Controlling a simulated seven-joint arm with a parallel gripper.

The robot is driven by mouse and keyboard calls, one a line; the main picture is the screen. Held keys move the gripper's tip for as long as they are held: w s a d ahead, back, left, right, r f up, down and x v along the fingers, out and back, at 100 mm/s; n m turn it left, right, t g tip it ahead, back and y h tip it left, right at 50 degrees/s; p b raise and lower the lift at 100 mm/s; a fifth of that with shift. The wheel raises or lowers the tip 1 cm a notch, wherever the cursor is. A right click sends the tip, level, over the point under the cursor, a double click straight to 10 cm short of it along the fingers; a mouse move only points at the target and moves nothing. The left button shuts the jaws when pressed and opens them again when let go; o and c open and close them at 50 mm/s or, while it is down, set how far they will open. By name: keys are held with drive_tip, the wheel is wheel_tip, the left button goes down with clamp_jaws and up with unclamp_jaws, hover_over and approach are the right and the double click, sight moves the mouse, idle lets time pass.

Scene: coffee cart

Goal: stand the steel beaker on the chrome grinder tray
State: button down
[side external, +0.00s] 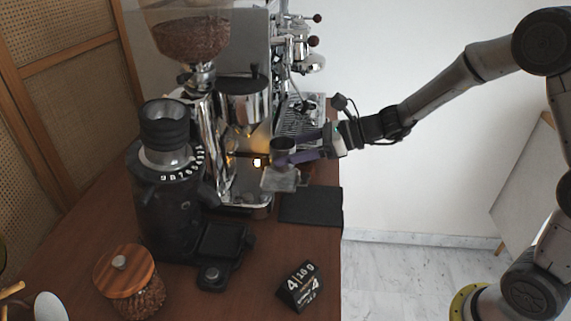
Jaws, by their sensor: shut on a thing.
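The steel beaker (283,146) is a small grey cup, roughly upright, in the middle of the side external view. My gripper (289,151) reaches in from the right with its purple fingers shut on the beaker. The chrome grinder stands to the left of the beaker, with a shiny tray (246,203) at its foot. The beaker appears higher than this tray and to its right. A pale, glassy square piece (280,180) shows just below the beaker; I cannot tell whether they touch. The fingers hide part of the beaker.
A black grinder (168,200) stands at the left front. A dark flat mat (311,205) lies right of the tray. A black number block (296,286) and a wooden-lidded jar (128,280) stand in front. An espresso machine (298,50) is behind.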

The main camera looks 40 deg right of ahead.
drive_tip(key=shift+w+a+f, duration=0.15)
drive_tip(key=shift+w+f, duration=0.25)
drive_tip(key=shift+f, duration=0.1)
drive_tip(key=shift+w+f, duration=0.1)
drive_tip(key=shift+f, duration=1.45)
drive_tip(key=shift+f, duration=0.2)
drive_tip(key=shift+c, duration=0.2)
unclamp_jaws()
drive_tip(key=shift+r, duration=0.1)
